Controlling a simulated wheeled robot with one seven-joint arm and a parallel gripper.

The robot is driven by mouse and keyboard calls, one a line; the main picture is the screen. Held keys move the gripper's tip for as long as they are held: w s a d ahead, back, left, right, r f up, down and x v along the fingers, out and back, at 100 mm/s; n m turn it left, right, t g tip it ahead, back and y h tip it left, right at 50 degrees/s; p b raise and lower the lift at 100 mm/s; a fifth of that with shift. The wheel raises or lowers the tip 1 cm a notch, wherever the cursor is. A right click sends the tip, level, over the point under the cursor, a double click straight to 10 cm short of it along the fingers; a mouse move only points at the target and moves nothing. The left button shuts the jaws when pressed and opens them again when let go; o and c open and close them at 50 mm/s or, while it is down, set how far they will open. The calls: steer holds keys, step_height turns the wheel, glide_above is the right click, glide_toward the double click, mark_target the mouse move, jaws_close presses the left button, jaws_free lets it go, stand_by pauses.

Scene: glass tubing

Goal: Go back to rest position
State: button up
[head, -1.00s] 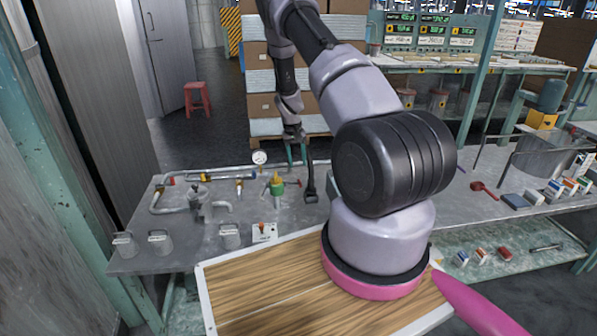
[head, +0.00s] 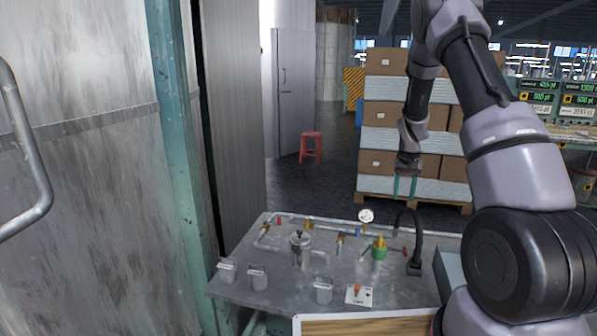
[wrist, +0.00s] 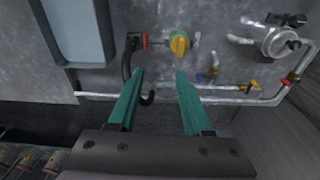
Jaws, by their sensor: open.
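My gripper (head: 405,188) hangs over the far side of the metal workbench (head: 240,292) in the head view, with its teal fingers pointing down. In the wrist view the two teal fingers (wrist: 157,100) stand wide apart with nothing between them. The yellow-topped green valve (head: 379,248) stands on the bench below and nearer the camera; it also shows in the wrist view (wrist: 180,43), beyond the fingertips and apart from them.
Glass-like piping with a round gauge (head: 366,216) runs along the bench's far edge. A black hose (head: 414,262) stands right of the valve. Several grey weights (head: 257,278) and a switch plate (head: 359,295) sit in front. Stacked boxes (head: 385,115) and a red stool (head: 311,147) are behind.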

steer(key=s+a+r+t+y, duration=0.1)
steer(key=s+a+r, duration=0.3)
steer(key=r, duration=0.5)
steer(key=s+a+r+t, duration=0.1)
steer(key=s+r, duration=0.4)
steer(key=r, duration=0.4)
steer(key=s+a+r+t+y, duration=0.1)
steer(key=s+a+r, duration=0.2)
steer(key=s+r, duration=0.35)
steer(key=s+a+r+t, duration=0.1)
steer(key=s+r, duration=0.3)
steer(key=s, duration=0.5)
steer(key=s+a+r+t, duration=0.2)
steer(key=s+a+r, duration=0.2)
steer(key=s, duration=0.5)
steer(key=shift+s+r, duration=0.15)
steer(key=shift+r, duration=0.3)
